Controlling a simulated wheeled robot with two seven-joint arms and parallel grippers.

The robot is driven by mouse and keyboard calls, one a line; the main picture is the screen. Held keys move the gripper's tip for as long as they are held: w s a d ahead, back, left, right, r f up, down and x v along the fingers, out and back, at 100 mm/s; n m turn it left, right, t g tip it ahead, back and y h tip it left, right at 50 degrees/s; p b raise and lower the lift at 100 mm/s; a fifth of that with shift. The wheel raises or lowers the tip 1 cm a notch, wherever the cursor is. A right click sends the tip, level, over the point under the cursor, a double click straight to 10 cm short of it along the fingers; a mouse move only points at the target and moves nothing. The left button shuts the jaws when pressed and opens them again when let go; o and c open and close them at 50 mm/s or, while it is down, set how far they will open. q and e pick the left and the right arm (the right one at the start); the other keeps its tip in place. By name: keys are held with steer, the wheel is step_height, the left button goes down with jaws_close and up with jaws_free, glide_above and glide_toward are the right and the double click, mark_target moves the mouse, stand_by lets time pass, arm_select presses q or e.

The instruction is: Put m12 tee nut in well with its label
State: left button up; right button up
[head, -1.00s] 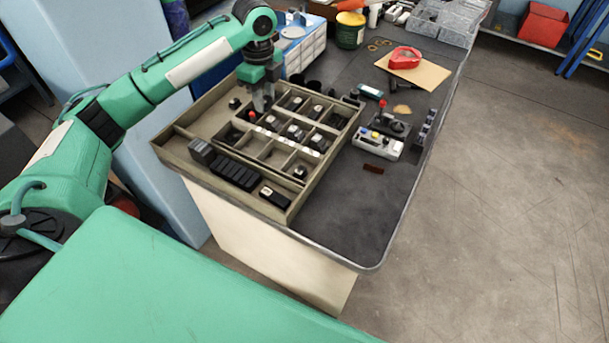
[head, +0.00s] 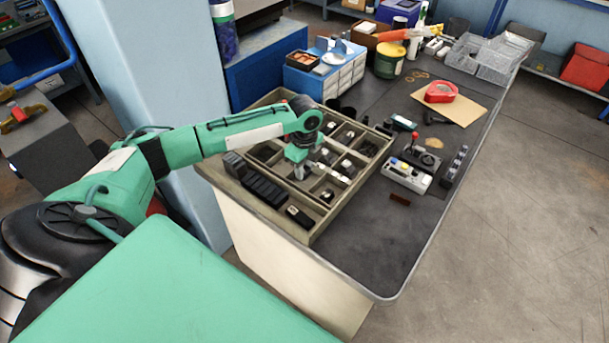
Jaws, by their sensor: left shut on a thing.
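A wooden compartment tray (head: 252,209) sits at the near left end of the dark bench. Its wells hold small dark and metallic parts, and pale labels (head: 338,175) show on some dividers. My left gripper (head: 299,175) points down into the tray, over the wells on its near left side. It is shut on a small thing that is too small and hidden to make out. I cannot tell which part is the m12 tee nut, and the label writing is unreadable. My right gripper is not in view.
A row of black blocks (head: 264,190) fills the tray's front strip. A blue drawer unit (head: 325,72) stands behind. The bench's near right corner is clear.

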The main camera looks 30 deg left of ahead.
mark_target(305, 176)
arm_select(q)
steer(key=shift+f, duration=1.95)
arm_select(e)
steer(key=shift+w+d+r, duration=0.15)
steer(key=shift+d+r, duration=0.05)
arm_select(q)
steer(key=o, duration=0.8)
steer(key=shift+f, duration=0.15)
steer(key=shift+c, duration=0.2)
step_height(305, 176, up, 12)
steer(key=shift+r+b, duration=0.15)
steer(key=shift+b, duration=0.45)
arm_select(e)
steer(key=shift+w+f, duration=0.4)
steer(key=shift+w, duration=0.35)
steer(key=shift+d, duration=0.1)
